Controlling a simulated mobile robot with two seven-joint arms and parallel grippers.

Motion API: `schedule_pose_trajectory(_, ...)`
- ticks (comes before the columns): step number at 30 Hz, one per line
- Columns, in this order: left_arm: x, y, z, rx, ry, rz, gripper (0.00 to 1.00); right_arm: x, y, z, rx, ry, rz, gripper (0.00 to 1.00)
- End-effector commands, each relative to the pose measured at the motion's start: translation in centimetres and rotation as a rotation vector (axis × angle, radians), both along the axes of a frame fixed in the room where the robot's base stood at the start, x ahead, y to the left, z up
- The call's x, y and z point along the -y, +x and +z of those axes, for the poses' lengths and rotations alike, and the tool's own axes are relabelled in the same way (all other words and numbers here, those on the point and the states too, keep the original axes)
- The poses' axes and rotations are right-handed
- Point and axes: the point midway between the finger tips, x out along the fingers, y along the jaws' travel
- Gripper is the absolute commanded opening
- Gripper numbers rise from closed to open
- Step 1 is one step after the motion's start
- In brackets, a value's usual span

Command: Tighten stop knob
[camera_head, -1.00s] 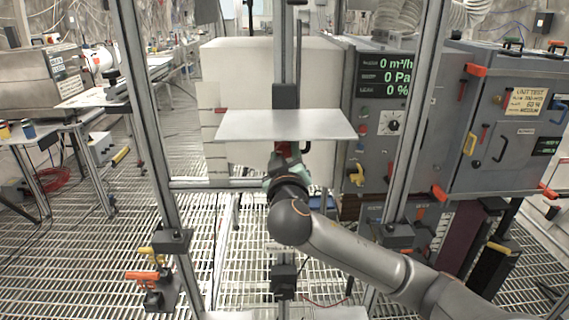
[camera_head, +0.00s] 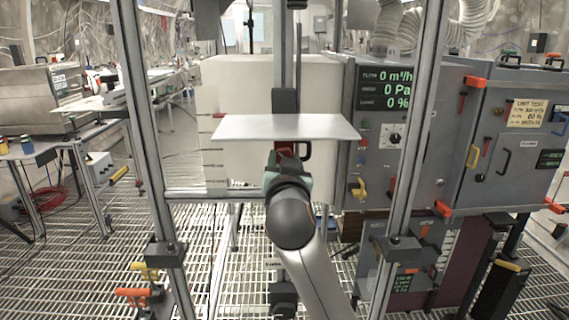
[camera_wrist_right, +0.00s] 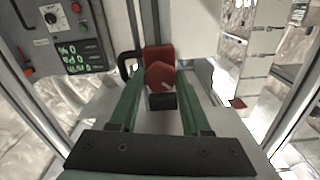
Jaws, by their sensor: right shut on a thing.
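The red stop knob (camera_wrist_right: 159,74) sits on the upright post just under the white plate (camera_head: 285,127). In the head view only a little of the red knob (camera_head: 287,152) shows above my wrist. My right gripper (camera_wrist_right: 160,80) reaches it from the front, with one green finger on each side of the red part, and is shut on it. In the head view the right gripper (camera_head: 286,163) is mostly hidden by my own wrist. My left gripper is not in view.
Metal frame uprights stand left (camera_head: 143,120) and right (camera_head: 411,130) of my arm. A grey cabinet with a green display (camera_head: 386,88) stands behind at right. A large white box (camera_head: 240,85) is behind the plate. Orange and yellow handles (camera_head: 133,292) sit low at left.

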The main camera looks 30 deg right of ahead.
Motion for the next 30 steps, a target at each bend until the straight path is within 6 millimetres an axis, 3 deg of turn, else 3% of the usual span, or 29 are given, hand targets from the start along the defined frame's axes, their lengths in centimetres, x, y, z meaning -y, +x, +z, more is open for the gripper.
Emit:
schedule_pose_trajectory(17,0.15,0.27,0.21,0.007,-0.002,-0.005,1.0,0.08,-0.05,0.31,0.023,0.022,-0.002,0.0)
schedule_pose_trajectory(18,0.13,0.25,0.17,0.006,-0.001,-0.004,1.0,0.08,-0.05,0.31,0.023,0.022,-0.002,0.52)
schedule_pose_trajectory(25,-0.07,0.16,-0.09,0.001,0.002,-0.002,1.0,0.04,-0.02,0.19,0.02,0.023,-0.001,0.78)
schedule_pose_trajectory(30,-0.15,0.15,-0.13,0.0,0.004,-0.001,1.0,0.02,-0.01,0.12,0.018,0.024,-0.001,0.78)
